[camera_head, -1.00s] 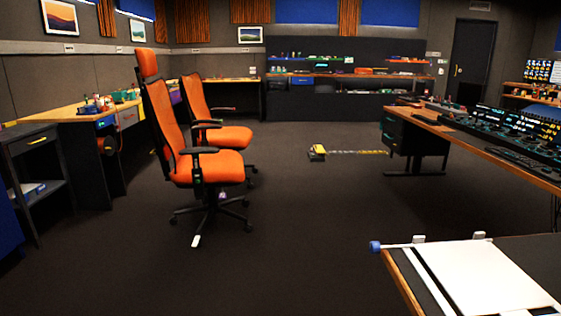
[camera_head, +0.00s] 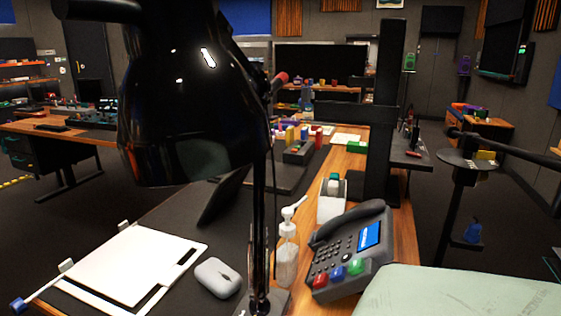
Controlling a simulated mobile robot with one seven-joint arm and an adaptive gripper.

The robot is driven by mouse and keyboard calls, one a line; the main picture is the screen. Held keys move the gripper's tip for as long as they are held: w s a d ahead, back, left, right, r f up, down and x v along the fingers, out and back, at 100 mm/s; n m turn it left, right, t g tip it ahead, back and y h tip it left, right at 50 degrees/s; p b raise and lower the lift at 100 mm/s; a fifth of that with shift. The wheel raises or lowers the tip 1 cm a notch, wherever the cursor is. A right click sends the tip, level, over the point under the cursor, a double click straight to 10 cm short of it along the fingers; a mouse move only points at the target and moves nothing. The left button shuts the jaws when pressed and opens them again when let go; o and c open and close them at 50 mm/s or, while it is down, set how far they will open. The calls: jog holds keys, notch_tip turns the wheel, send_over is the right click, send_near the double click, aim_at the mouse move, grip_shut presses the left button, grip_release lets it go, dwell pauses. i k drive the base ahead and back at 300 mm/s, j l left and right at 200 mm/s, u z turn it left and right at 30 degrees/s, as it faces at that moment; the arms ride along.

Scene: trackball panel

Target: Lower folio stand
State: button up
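A white flat board with a dark slot (camera_head: 135,263), which looks like the folio stand, is on the dark desk top at lower left. It appears flat or nearly flat; its exact tilt I cannot tell. Two small white clips sit along its left edge. A white rod beside them ends in a blue knob (camera_head: 18,304) at the left edge of the view. A dark panel (camera_head: 222,196) stands tilted behind it; I cannot tell whether it belongs to the stand. My gripper is not in view.
A large black lamp (camera_head: 195,100) fills the upper middle and hides things behind it. A white mouse (camera_head: 217,278), a pump bottle (camera_head: 287,255) and a desk phone (camera_head: 350,250) stand right of the board. A pale green surface (camera_head: 450,292) is at lower right.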

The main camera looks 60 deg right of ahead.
aim_at(229, 191)
jog(key=z, duration=1.5)
jog(key=i+j, duration=0.1)
jog(key=j, duration=0.45)
jog(key=i+j+z, duration=0.1)
jog(key=j, duration=0.4)
jog(key=i+j+z, duration=0.1)
jog(key=j, duration=0.45)
jog(key=i+j, duration=0.15)
jog(key=j, duration=0.15)
jog(key=i+j+u, duration=0.1)
jog(key=j, duration=0.2)
jog(key=i+j, duration=0.15)
jog(key=j, duration=0.15)
